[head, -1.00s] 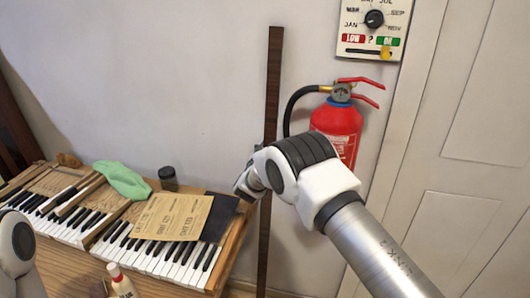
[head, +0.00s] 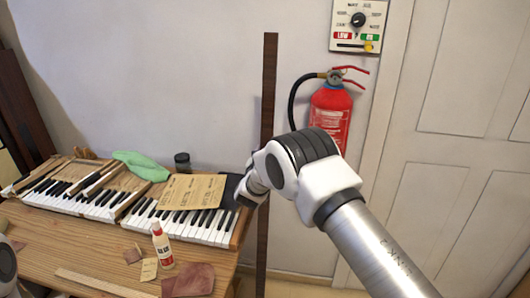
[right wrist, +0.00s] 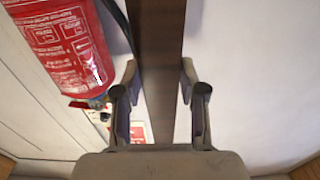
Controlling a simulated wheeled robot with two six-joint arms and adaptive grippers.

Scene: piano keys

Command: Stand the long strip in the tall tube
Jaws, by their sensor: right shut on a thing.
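The long strip (head: 268,90) is a dark brown, narrow board standing nearly upright in front of the pale wall. My right gripper is mostly hidden behind my wrist in the head view. In the right wrist view, the two fingers of my right gripper (right wrist: 159,72) are on either side of the strip (right wrist: 160,30) and hold it. The strip's lower part runs down past the bench's right end and out of the bottom of the head view. I see no tall tube. Only a bit of my left arm shows at the left edge; its gripper is out of view.
A red fire extinguisher (head: 330,112) hangs right of the strip, below a dial panel (head: 345,40). The bench (head: 100,250) holds a piano keyboard (head: 205,228), green cloth (head: 140,165), dark jar (head: 182,161), brown sheets (head: 190,190), and glue bottle (head: 162,245). A door (head: 460,120) stands at right.

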